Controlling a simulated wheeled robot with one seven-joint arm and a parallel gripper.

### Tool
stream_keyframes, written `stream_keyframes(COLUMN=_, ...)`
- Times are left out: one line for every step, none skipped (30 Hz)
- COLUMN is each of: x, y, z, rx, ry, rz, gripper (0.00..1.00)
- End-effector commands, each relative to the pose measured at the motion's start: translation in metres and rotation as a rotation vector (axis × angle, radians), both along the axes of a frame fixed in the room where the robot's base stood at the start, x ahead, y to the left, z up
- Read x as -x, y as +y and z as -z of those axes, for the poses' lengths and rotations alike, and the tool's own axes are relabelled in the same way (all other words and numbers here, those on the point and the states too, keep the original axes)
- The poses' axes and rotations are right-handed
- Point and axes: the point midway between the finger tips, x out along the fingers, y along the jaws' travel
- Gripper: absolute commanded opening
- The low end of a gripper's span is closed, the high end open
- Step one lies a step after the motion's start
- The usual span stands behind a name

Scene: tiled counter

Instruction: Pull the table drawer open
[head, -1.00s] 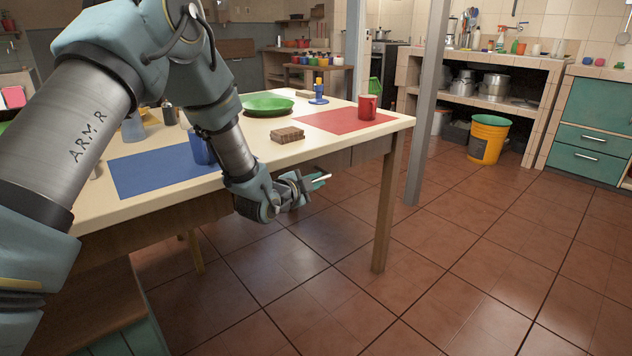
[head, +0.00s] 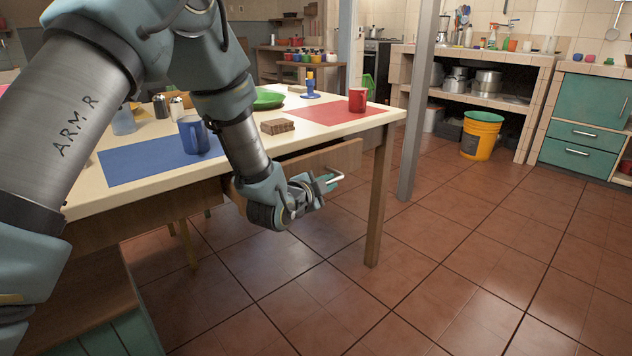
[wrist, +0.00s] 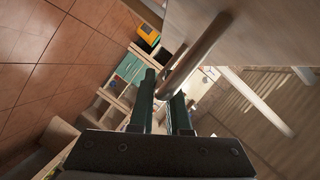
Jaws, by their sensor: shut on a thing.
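The table (head: 230,133) has a wooden drawer (head: 335,158) under its near edge, below the red mat. The drawer front stands out from the table, so the drawer is partly open. My gripper (head: 329,181) is at the front of the drawer, below the tabletop, shut on the drawer handle (head: 337,177). In the wrist view the handle bar (wrist: 195,52) runs slantwise down to the two dark green fingers of my gripper (wrist: 162,88). The inside of the drawer is hidden, and my forearm covers part of its left side.
On the table are a blue mug (head: 192,135), a brown block (head: 277,126), a green plate (head: 268,99) and a red mug (head: 357,100). A table leg (head: 379,195) stands right of my gripper, with a grey post (head: 420,100) beyond. The tiled floor in front is clear.

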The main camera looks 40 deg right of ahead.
Motion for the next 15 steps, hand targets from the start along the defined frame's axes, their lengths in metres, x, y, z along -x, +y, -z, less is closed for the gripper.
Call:
stream_keyframes(x=0.016, y=0.0, z=0.004, rx=-0.002, ry=0.001, rz=0.006, gripper=0.0)
stream_keyframes(x=0.023, y=0.001, z=0.004, rx=-0.003, ry=0.001, rz=0.005, gripper=0.0)
stream_keyframes(x=0.033, y=0.002, z=0.004, rx=-0.003, ry=0.001, rz=0.005, gripper=0.0)
stream_keyframes(x=0.04, y=0.002, z=0.003, rx=-0.001, ry=0.001, rz=0.006, gripper=0.0)
stream_keyframes(x=0.048, y=0.003, z=0.003, rx=-0.001, ry=0.001, rz=0.006, gripper=0.0)
stream_keyframes(x=0.057, y=0.003, z=0.003, rx=-0.001, ry=0.001, rz=0.005, gripper=0.0)
stream_keyframes(x=0.064, y=0.004, z=0.003, rx=-0.003, ry=0.001, rz=0.005, gripper=0.0)
stream_keyframes(x=0.07, y=0.004, z=0.003, rx=-0.003, ry=0.001, rz=0.004, gripper=0.0)
stream_keyframes(x=0.078, y=0.005, z=0.003, rx=-0.003, ry=0.001, rz=0.005, gripper=0.0)
stream_keyframes(x=0.083, y=0.005, z=0.002, rx=-0.002, ry=0.0, rz=0.004, gripper=0.0)
stream_keyframes(x=0.089, y=0.005, z=0.002, rx=-0.002, ry=0.001, rz=0.005, gripper=0.0)
stream_keyframes(x=0.095, y=0.006, z=0.002, rx=-0.002, ry=0.001, rz=0.004, gripper=0.0)
stream_keyframes(x=0.1, y=0.006, z=0.002, rx=-0.002, ry=0.001, rz=0.004, gripper=0.0)
stream_keyframes(x=0.104, y=0.006, z=0.002, rx=-0.002, ry=0.001, rz=0.002, gripper=0.0)
stream_keyframes(x=0.109, y=0.007, z=0.002, rx=-0.003, ry=0.0, rz=0.003, gripper=0.0)
